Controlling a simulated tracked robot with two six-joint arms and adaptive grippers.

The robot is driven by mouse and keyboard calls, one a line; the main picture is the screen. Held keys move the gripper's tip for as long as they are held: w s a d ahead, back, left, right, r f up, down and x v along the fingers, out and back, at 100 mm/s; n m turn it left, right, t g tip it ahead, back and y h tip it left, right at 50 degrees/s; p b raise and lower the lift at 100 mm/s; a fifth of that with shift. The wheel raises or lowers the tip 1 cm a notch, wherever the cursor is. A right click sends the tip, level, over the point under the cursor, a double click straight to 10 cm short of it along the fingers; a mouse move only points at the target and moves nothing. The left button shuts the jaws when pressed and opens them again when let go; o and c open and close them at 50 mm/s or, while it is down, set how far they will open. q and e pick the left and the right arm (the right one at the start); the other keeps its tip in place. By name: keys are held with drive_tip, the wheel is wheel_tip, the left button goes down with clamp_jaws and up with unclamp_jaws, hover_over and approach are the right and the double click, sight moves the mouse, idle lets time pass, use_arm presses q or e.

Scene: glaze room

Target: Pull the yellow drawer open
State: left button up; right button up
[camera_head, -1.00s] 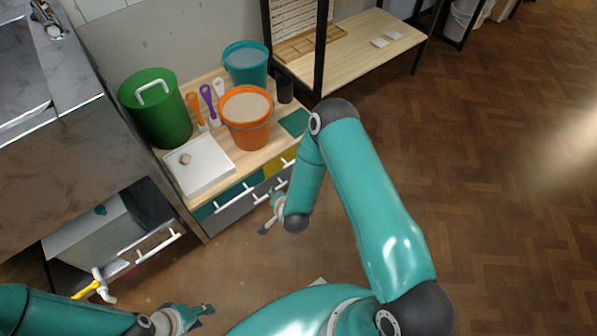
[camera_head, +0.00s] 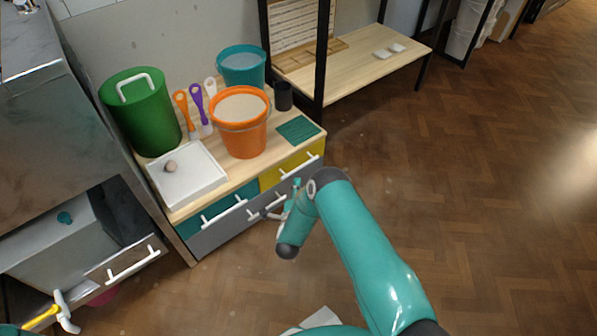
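The yellow drawer (camera_head: 274,176) is at the upper right of the low cabinet's front, beside a teal drawer (camera_head: 222,211). It looks shut, flush with the front. Its white bar handle (camera_head: 301,167) runs along the front and is in plain view. My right gripper (camera_head: 285,202) is just below the yellow drawer, in front of the grey drawer (camera_head: 216,235). Its fingers look spread apart with nothing between them. My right wrist hides part of it, and I cannot tell if it touches the front. My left gripper is out of view.
On the cabinet top stand an orange bucket (camera_head: 240,137), a teal bucket (camera_head: 242,71), a green bin (camera_head: 151,125), a white tray (camera_head: 207,178) and several tools. At left, another drawer (camera_head: 118,253) stands open. The floor at right is clear.

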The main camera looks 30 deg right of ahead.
sight(301, 166)
drive_tip(key=shift+b+x, duration=1.85)
drive_tip(key=shift+x, duration=3.7)
clamp_jaws()
